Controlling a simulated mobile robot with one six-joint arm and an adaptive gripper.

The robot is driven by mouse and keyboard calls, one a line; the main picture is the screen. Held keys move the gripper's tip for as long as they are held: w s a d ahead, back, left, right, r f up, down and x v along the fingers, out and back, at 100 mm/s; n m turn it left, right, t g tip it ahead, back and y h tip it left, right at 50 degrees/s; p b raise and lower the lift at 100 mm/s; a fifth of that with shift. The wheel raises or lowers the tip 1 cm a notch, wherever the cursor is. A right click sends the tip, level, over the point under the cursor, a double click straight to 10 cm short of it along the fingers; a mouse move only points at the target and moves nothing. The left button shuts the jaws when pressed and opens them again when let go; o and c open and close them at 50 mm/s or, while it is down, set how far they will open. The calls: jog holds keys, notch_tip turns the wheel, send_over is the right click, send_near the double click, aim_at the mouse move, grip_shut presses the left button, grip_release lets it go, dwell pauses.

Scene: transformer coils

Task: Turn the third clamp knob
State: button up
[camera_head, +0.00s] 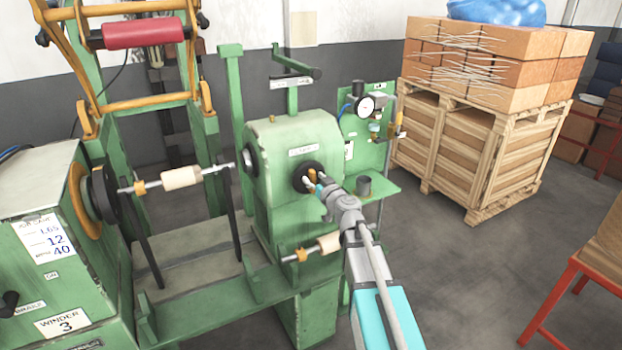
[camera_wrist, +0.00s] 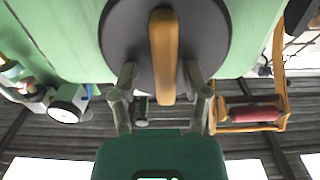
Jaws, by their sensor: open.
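A dark round clamp knob (camera_head: 300,174) with an orange grip bar sits on the front of the green tailstock (camera_head: 290,135). In the wrist view the knob's dark disc (camera_wrist: 215,40) fills the top middle, and its orange bar (camera_wrist: 164,50) stands nearly upright in the picture. My gripper (camera_head: 313,184) is at this knob. In the wrist view its two fingers (camera_wrist: 160,78) are apart, one on each side of the orange bar, with gaps visible on both sides. I cannot tell which clamp number this knob has.
A spindle with a pale roller (camera_head: 180,178) runs between winder and tailstock, and another roller (camera_head: 329,243) sits lower, near my arm. A pressure gauge (camera_head: 366,106) and small shelf (camera_head: 372,190) stand behind right. A wooden crate (camera_head: 480,150) is further right. Floor between is clear.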

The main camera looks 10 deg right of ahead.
jog(key=shift+a, duration=0.2)
grip_shut()
